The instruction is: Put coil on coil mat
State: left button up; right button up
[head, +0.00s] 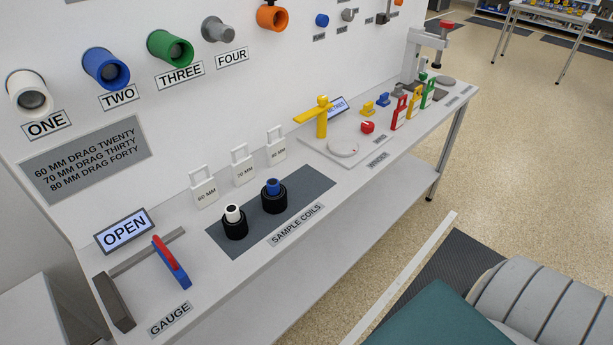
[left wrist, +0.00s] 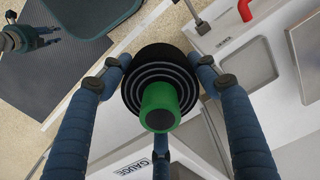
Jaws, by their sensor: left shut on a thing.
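My left gripper (left wrist: 165,78) is shut on a coil (left wrist: 158,57) in the left wrist view. The coil is a black ringed roll with a green core (left wrist: 160,106), its core end facing the camera. The fingers press its sides, and it is held above the bench. A dark grey mat (head: 311,185) labelled SAMPLE COILS lies on the bench in the head view. On it stand a black coil with a white core (head: 235,222) and one with a blue core (head: 274,196). The left gripper is outside the head view. My right gripper (left wrist: 50,36) shows small at the wrist view's upper left.
A gauge with a red and blue handle (head: 171,262) stands at the bench's near left, beside an OPEN display (head: 124,231). White tags (head: 244,168) stand behind the mat. A yellow-armed winder (head: 321,118) is to its right. The mat's right end is bare.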

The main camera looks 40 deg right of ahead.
aim_at(308, 183)
jog(key=l+u, duration=0.15)
jog(key=l, duration=1.4)
jog(key=l+u, duration=0.15)
jog(key=l, duration=1.35)
